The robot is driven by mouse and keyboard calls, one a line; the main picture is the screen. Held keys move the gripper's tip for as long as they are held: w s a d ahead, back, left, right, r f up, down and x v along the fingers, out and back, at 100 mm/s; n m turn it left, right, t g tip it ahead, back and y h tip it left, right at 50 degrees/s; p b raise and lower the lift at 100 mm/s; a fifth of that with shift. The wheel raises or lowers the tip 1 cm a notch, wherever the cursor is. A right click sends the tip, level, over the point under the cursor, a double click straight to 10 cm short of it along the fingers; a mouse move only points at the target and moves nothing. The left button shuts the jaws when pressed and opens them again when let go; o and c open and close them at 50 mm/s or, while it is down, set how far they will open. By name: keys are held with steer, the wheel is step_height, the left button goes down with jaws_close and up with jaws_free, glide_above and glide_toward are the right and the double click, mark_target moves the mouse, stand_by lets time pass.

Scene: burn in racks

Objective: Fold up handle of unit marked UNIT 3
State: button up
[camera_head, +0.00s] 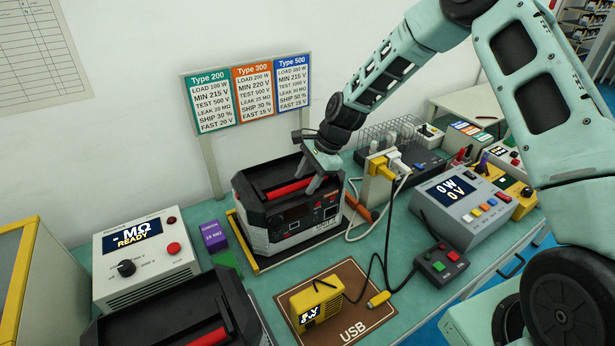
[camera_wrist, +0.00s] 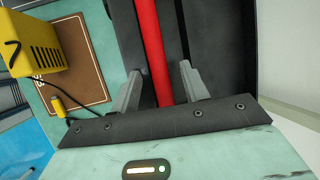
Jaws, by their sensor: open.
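A dark and grey power unit (camera_head: 262,215) stands on the bench in the middle of the head view. A small label on its lower front (camera_head: 327,252) is too small to read surely. Its red handle (camera_head: 289,188) lies down in the recess of the top. My gripper (camera_head: 316,182) is open, pointing down over the right end of this handle. In the wrist view the red handle (camera_wrist: 151,45) runs between the two spread fingers of my gripper (camera_wrist: 160,82); I cannot tell whether they touch it. A second similar unit (camera_head: 160,312), with a red handle (camera_head: 208,338), stands at the lower left.
A white MΩ meter (camera_head: 148,262) stands left of the unit. Plugs and cables (camera_head: 385,168) stand close to its right. A yellow device (camera_head: 316,303) lies on the brown USB mat (camera_head: 352,275) in front. A grey 0W 0V meter (camera_head: 462,228) is farther right.

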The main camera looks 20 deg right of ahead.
jaws_close()
steer(key=c, duration=0.8)
jaws_free()
steer(key=shift+c, duration=0.3)
steer(key=shift+r, duration=0.2)
steer(key=shift+w+r+p, duration=0.15)
steer(key=shift+r+p, duration=0.5)
steer(key=shift+r, duration=0.05)
steer(key=shift+o, duration=1.2)
